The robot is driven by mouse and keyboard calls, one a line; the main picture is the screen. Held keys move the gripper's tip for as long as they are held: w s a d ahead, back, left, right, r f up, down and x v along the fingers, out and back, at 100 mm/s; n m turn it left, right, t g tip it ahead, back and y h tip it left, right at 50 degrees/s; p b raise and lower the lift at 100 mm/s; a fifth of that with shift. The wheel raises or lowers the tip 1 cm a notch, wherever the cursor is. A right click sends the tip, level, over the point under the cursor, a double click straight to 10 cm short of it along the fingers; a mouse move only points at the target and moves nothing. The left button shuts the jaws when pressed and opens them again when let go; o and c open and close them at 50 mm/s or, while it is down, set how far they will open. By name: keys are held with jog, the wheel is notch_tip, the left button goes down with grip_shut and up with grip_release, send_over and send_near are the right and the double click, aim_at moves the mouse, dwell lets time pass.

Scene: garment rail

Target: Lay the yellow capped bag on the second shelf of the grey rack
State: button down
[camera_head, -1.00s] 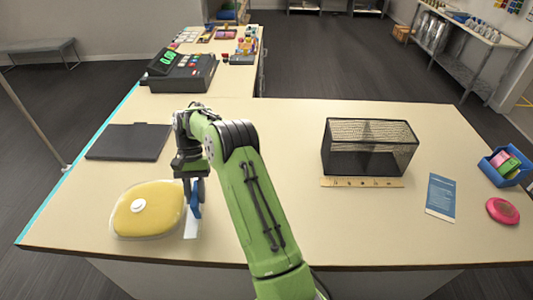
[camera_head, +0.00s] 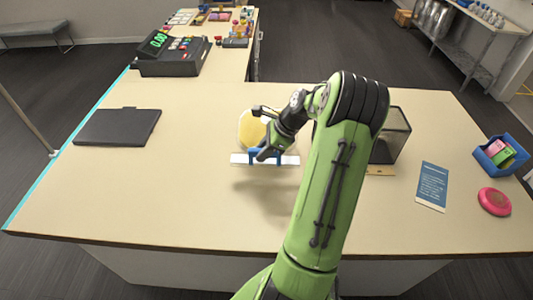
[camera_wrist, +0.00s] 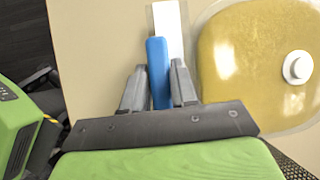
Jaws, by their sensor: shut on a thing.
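The yellow capped bag (camera_head: 250,128) hangs over the counter in the head view, partly hidden by my gripper (camera_head: 265,152). Its white edge strip (camera_head: 240,159) and a blue piece at the grip show. A shadow below suggests it is off the counter. In the wrist view, the bag (camera_wrist: 240,60) lies to the right of my gripper (camera_wrist: 160,85), with its round white cap (camera_wrist: 297,67) visible. The fingers are shut on the blue piece at the bag's white edge. I cannot identify the grey rack or its second shelf for certain.
A black wire-mesh box (camera_head: 397,140) stands right of my arm. A dark flat case (camera_head: 117,127), a cash register (camera_head: 172,54), a blue leaflet (camera_head: 432,185), a pink disc (camera_head: 494,201) and a blue bin (camera_head: 500,155) are on the counter. Metal shelving (camera_head: 487,29) stands back right.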

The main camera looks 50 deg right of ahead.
aim_at(268, 164)
jog(key=f, duration=0.8)
jog(key=shift+s+d+b, duration=0.1)
jog(key=shift+d+b, duration=0.15)
jog(key=shift+b, duration=0.05)
jog(key=shift+f, duration=0.15)
jog(key=c, duration=0.9)
grip_release()
jog(key=shift+a, duration=0.1)
